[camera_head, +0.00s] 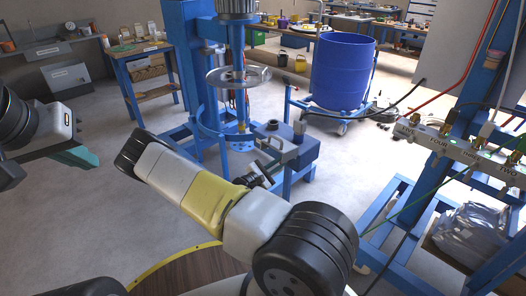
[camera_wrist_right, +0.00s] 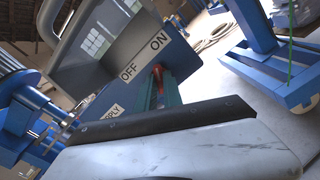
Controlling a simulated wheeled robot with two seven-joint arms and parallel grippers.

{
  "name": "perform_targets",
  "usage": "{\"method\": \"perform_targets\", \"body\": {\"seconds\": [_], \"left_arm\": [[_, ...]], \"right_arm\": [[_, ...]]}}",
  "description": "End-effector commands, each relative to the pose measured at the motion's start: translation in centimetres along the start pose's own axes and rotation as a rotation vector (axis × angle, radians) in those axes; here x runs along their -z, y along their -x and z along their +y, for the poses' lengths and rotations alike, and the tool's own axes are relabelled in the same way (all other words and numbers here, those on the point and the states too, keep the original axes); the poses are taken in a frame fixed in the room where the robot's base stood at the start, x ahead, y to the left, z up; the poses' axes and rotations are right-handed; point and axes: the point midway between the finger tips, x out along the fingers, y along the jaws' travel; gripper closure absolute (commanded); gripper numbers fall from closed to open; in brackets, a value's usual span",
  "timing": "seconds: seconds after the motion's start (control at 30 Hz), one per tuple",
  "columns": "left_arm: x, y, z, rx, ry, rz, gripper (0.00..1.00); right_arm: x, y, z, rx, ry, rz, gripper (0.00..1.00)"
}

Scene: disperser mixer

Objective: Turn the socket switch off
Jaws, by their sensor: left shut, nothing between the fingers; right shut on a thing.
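A blue and grey switch box (camera_wrist_right: 97,75) fills the upper left of the right wrist view, with OFF and ON labels. A red switch lever (camera_wrist_right: 157,72) shows beside the labels; its exact position is hard to read. My right gripper (camera_wrist_right: 166,92), with teal fingers, is shut on the red lever, its dark body hiding the lower part. In the head view a blue and grey box (camera_head: 290,145) stands beyond my right arm, which hides my right gripper. My left gripper (camera_head: 82,157) is at the left edge, shut and empty, away from the box.
A mixer stand (camera_head: 237,85) rises behind the box, and a blue drum (camera_head: 342,72) stands on a trolley. The floor left of the mixer is clear.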

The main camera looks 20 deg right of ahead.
Motion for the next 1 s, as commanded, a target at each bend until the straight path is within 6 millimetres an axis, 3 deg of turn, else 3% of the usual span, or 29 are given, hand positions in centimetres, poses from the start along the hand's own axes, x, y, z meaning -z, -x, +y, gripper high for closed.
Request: {"method": "perform_targets", "body": {"seconds": [1.0], "left_arm": [[0.0,0.0,0.0,0.0,0.0,0.0,1.0]], "right_arm": [[0.03,0.02,-0.03,0.0,0.939,0.002,1.0]]}}
